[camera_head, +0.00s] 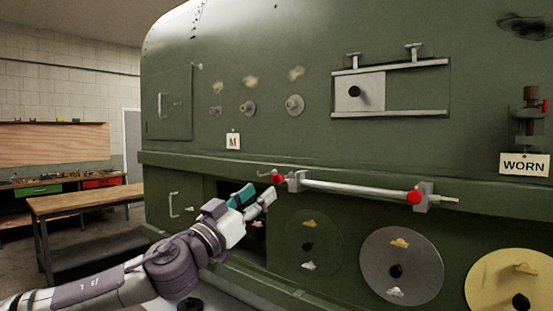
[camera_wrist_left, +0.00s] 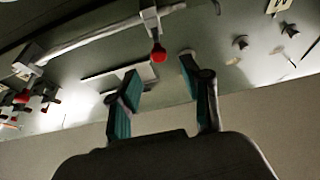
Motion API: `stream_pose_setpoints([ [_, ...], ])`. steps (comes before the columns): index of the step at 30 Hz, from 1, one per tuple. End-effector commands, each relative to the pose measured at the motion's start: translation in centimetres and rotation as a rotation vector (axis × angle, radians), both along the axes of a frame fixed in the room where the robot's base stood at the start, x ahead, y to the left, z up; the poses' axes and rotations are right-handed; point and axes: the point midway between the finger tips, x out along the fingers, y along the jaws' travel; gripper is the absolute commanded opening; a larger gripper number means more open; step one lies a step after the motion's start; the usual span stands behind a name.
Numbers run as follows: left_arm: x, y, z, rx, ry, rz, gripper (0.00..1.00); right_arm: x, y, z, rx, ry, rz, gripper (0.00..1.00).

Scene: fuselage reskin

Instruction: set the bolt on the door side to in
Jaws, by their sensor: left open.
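A pale rod (camera_head: 350,188) runs along the green ledge between two grey brackets. A red-knobbed bolt (camera_head: 278,179) is at its left bracket, on the side of the small hatch door (camera_head: 169,102); another red knob (camera_head: 414,197) is at the right bracket. My left gripper (camera_head: 258,194) is open and empty, just below and left of the left red knob. In the left wrist view the same red knob (camera_wrist_left: 158,53) shows beyond and between the open fingertips (camera_wrist_left: 160,76), apart from them. Whether that bolt is in or out is hard to tell. My right gripper is not in view.
A dark opening lies behind my left gripper, under the ledge. Round discs (camera_head: 402,266) with dark knobs are on the lower panel. A sliding plate (camera_head: 360,92) and a WORN tag (camera_head: 524,164) are higher up. A wooden workbench (camera_head: 85,199) stands at the left.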

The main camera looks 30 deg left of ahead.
Motion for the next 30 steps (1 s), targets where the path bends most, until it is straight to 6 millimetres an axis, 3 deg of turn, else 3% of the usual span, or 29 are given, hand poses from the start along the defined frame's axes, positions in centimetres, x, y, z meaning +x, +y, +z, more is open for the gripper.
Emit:
stream_pose_setpoints([
  [1, 1.0, -0.1, 1.4, -0.007, 0.0, -0.003, 0.48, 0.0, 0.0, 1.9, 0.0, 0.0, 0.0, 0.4],
  [9, 5.2, -0.4, 2.7, -0.003, -0.002, 0.0, 0.48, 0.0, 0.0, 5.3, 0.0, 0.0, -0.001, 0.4],
  [15, 6.6, -0.5, 2.9, 0.001, 0.0, 0.0, 0.48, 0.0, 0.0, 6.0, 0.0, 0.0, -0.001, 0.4],
  [24, 6.7, -0.6, 2.7, 0.002, 0.0, 0.001, 0.48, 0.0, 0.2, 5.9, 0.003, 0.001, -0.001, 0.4],
  [30, 6.7, -0.6, 2.7, 0.001, 0.0, 0.0, 0.15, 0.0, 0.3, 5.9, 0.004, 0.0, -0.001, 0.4],
])
